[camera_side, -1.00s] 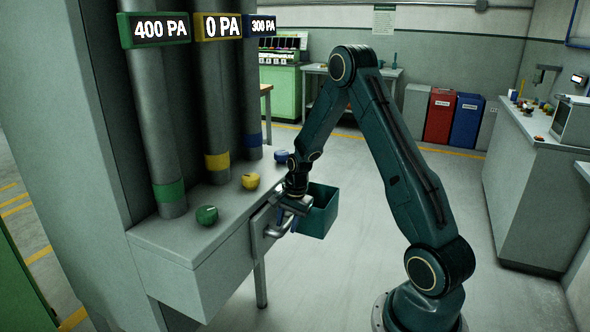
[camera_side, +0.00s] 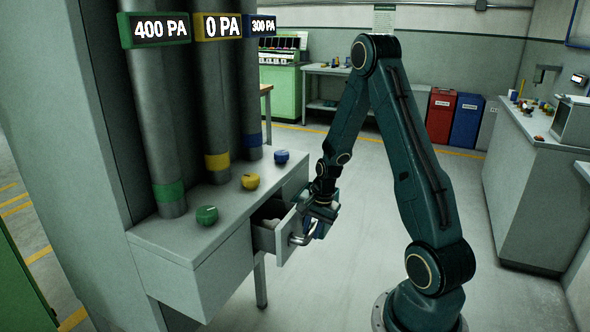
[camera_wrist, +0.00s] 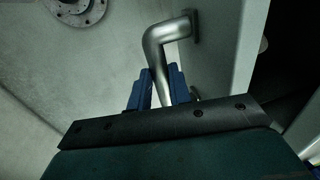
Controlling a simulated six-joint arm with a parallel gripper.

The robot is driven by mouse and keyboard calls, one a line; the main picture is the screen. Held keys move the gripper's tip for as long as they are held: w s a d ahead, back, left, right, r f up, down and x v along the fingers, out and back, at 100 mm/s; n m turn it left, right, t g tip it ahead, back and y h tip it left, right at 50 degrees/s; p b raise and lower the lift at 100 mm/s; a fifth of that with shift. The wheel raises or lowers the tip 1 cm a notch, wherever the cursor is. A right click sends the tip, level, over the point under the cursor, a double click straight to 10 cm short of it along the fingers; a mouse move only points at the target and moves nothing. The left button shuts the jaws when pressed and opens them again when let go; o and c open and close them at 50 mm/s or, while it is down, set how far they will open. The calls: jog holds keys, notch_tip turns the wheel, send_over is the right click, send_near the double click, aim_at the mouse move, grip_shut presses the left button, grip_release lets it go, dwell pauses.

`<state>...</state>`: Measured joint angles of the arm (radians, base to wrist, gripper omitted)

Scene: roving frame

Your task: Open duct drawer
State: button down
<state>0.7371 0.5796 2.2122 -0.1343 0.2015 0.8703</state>
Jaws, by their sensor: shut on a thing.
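The grey duct drawer (camera_side: 288,237) stands partly pulled out of the cabinet under the ducts, with its dark inside and some pale, unclear contents showing. A bent metal handle (camera_side: 297,241) is on its front panel. In the wrist view, the handle (camera_wrist: 163,48) runs between the two blue fingers of my gripper (camera_wrist: 158,90). My gripper is shut on the handle. In the side view, my gripper (camera_side: 313,230) is at the drawer front, and its fingers are partly hidden by the wrist.
Green (camera_side: 207,215), yellow (camera_side: 250,181) and blue (camera_side: 281,156) knobs sit on the cabinet top (camera_side: 190,240) beside matching banded ducts. Displays above read 400, 0 and 300 PA. Open floor (camera_side: 345,280) lies right of the drawer. A counter (camera_side: 540,190) stands far right.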

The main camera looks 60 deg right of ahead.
jog(key=s, duration=0.7)
jog(key=shift+s, duration=0.15)
jog(key=c, duration=1.3)
grip_release()
jog(key=shift+r, duration=0.1)
notch_tip(320, 180, up, 13)
jog(key=s, duration=0.2)
jog(key=shift+s+r, duration=0.15)
jog(key=shift+s, duration=0.2)
jog(key=shift+a+r, duration=0.1)
